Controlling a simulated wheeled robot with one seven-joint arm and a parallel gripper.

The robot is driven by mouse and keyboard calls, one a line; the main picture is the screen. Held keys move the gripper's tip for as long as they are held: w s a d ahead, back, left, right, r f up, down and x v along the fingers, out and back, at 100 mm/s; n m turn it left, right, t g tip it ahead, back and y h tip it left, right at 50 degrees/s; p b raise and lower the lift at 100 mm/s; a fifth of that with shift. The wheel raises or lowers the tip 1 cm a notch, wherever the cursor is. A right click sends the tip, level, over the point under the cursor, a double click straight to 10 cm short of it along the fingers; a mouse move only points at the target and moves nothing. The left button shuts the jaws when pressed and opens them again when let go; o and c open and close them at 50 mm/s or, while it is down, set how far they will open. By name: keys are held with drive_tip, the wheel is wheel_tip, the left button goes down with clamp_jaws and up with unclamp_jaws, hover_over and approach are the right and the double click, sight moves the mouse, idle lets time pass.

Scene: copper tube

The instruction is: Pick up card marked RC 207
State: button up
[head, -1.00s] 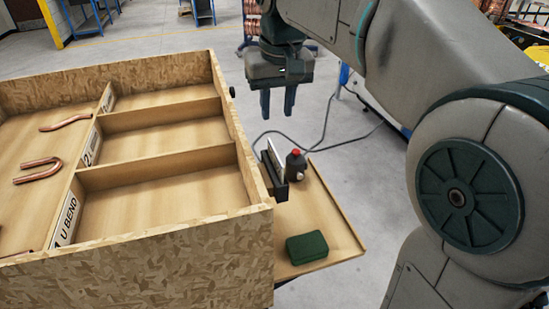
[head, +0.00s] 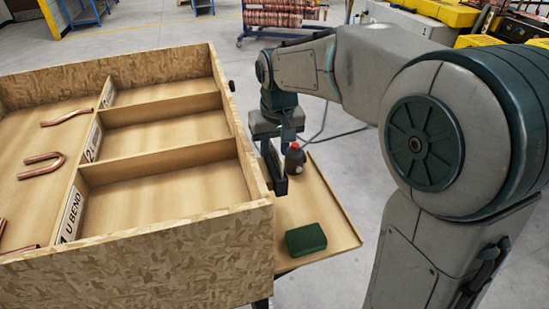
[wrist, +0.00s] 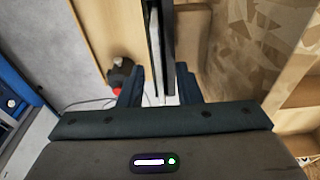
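A black holder (head: 281,187) stands on the side shelf against the outer wall of the wooden box. In the wrist view a pale card edge (wrist: 154,45) shows beside a dark upright strip, seen almost edge-on. No RC 207 marking can be read. My gripper (head: 277,150) points down just above the holder and hides most of the cards in the head view. In the wrist view my gripper (wrist: 158,88) has its fingers apart, one on each side of the card's line. I see no contact with the card.
A dark bottle with a red cap (head: 294,160) stands close beside my gripper; it also shows in the wrist view (wrist: 120,75). A green box (head: 306,239) lies at the front of the side shelf (head: 335,215). The divided wooden box (head: 150,240) holds copper tubes on its left side.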

drive_tip(key=shift+f, duration=0.15)
clamp_jaws()
